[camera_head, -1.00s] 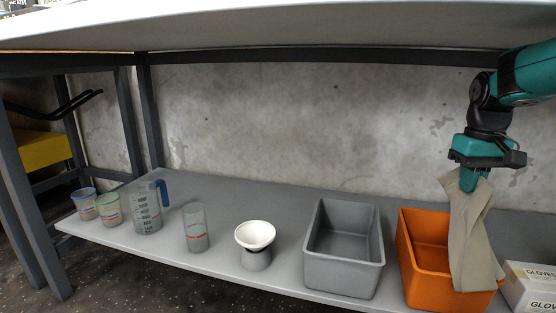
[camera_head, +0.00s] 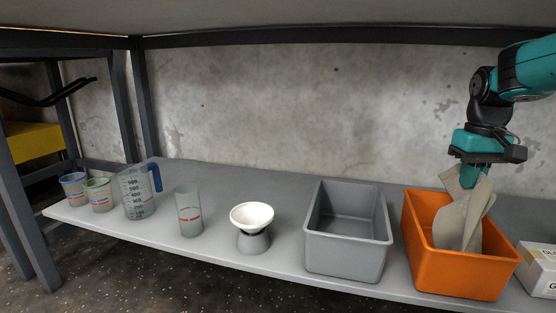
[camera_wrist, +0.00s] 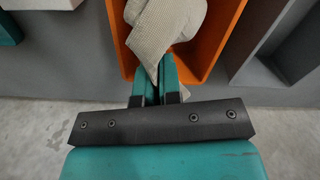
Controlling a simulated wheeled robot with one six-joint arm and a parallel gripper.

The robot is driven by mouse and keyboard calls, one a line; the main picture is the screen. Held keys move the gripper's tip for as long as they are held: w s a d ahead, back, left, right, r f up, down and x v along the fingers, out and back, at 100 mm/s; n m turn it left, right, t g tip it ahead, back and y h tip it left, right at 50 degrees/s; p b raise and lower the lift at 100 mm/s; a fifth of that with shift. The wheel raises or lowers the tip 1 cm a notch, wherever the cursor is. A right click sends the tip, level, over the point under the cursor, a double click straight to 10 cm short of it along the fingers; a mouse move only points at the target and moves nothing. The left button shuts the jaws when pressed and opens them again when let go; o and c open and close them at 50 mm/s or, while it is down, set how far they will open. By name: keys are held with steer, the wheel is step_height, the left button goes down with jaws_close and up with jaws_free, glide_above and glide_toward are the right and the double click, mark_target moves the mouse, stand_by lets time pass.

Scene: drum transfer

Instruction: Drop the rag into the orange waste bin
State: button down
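The beige rag (camera_head: 456,225) hangs from my gripper (camera_head: 468,180) at the right of the head view. Its lower part is inside the orange waste bin (camera_head: 462,272), below the rim, and its upper folds stand above the rim. Whether the rag touches the bin's floor is hidden by the front wall. In the wrist view, the teal fingers of my gripper (camera_wrist: 158,82) are close together at the rag (camera_wrist: 165,28), with the orange bin (camera_wrist: 222,25) around it.
A grey bin (camera_head: 345,255) stands just left of the orange one, and a white glove box (camera_head: 540,268) is close on its right. A white bowl on a stand (camera_head: 252,216), a clear beaker (camera_head: 188,212) and a measuring jug (camera_head: 135,195) stand farther left. A shelf (camera_head: 280,12) spans overhead.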

steer(key=shift+f, duration=0.2)
jaws_free()
stand_by(0.7)
steer(key=shift+r, duration=0.1)
step_height(320, 180, up, 5)
steer(key=p, duration=0.6)
steer(key=shift+r+p, duration=0.15)
steer(key=shift+p, duration=0.15)
